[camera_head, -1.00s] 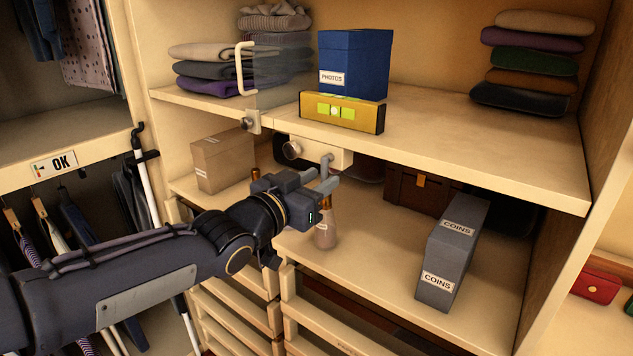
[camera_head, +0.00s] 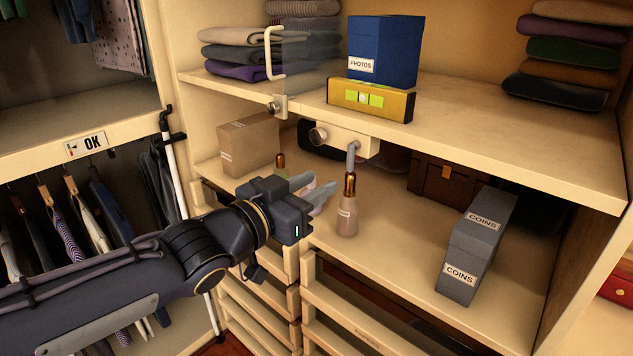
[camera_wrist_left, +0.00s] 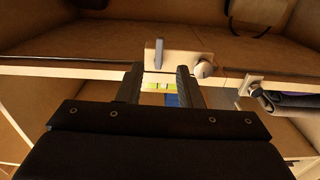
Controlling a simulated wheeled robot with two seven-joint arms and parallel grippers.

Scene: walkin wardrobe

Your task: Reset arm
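My left gripper (camera_head: 318,187) is in front of the middle shelf opening in the head view, with its two grey fingers apart and nothing seen between them. In the left wrist view, its fingers (camera_wrist_left: 160,82) also stand apart with a clear gap. A glass bottle with a copper-coloured top (camera_head: 347,212) stands upright just right of the fingers. Another bottle (camera_head: 281,163) is mostly hidden behind the gripper. A cream block with a grey lever (camera_head: 347,143) and a round knob is on the upper shelf's front edge, above and right of the fingers. My right gripper is not in view.
A cardboard box (camera_head: 249,143) is behind on the left, and a grey COINS box (camera_head: 475,245) is to the right. A blue PHOTOS box (camera_head: 384,50) sits on a yellow box (camera_head: 370,100) above. Hanging clothes (camera_head: 70,220) are at left.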

